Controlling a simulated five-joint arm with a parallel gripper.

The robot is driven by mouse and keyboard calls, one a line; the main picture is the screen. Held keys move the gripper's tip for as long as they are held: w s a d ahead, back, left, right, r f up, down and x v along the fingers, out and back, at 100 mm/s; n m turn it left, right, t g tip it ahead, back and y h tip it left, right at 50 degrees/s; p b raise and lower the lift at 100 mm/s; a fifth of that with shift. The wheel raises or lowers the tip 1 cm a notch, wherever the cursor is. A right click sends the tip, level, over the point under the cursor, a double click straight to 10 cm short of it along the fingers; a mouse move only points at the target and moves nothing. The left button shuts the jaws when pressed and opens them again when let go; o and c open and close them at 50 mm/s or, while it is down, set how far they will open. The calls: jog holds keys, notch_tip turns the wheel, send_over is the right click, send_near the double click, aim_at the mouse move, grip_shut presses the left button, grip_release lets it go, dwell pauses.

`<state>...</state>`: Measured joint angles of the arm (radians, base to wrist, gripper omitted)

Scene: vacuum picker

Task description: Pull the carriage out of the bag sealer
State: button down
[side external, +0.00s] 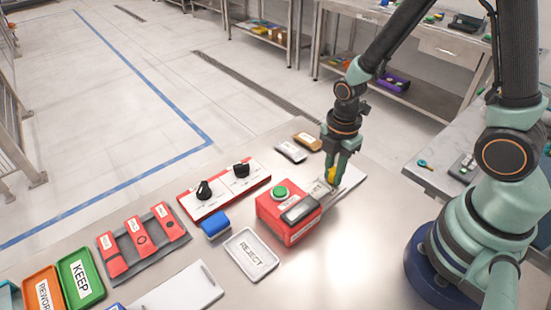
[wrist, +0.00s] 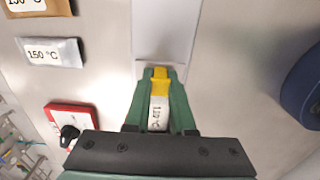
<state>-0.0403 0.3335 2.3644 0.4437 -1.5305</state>
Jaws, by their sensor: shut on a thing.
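The bag sealer (side external: 284,222) is a red box with a green button and a dark top part, standing on the metal table. A pale flat carriage (side external: 352,181) extends from its right side; its pale end also shows in the wrist view (wrist: 163,28). My gripper (side external: 332,178) points down over the carriage beside the sealer. In the wrist view my gripper (wrist: 160,78) is shut on a yellow pouch (wrist: 160,86) with a white 110 °C label. Whether the pouch touches the carriage is unclear. The sealer is hidden in the wrist view.
A grey pouch (side external: 291,151) and a brown pouch (side external: 307,141) lie behind. A red-and-white knob panel (side external: 224,190), a blue block (side external: 215,226) and a REJECT tray (side external: 251,254) are left of the sealer. Bare table lies in front of the sealer.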

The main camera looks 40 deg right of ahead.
jog(key=shift+d, duration=0.1)
jog(key=d, duration=0.8)
jog(key=c, duration=0.8)
grip_release()
jog(key=shift+o, duration=0.2)
jog(key=shift+a, duration=0.1)
jog(key=shift+r, duration=0.1)
notch_tip(320, 180, up, 12)
